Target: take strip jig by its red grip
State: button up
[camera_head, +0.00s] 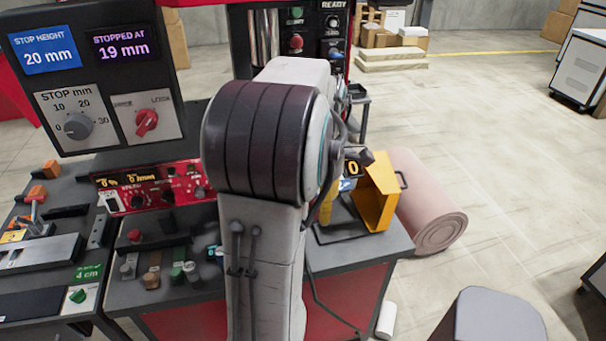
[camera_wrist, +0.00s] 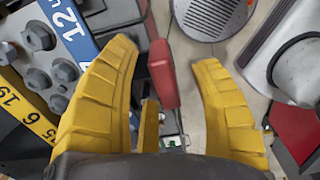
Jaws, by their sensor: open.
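In the wrist view a red grip (camera_wrist: 162,74) stands between the two yellow fingers of my gripper (camera_wrist: 164,54). I take it for the grip of the strip jig; the jig's body is not clearly seen. The gripper is open, with a gap on both sides of the grip, the wider one to the left at the base. I cannot tell how far the grip is below the fingertips. In the head view my arm covers the gripper, and I cannot make out the jig.
In the wrist view a numbered blue and yellow rack with grey bolt heads (camera_wrist: 38,38) lies left. A round slotted grey part (camera_wrist: 212,14) and a grey housing (camera_wrist: 298,66) lie upper right. In the head view an orange bin (camera_head: 374,200) stands at the bench's right end.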

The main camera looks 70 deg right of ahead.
jog(key=shift+f, duration=1.2)
grip_shut()
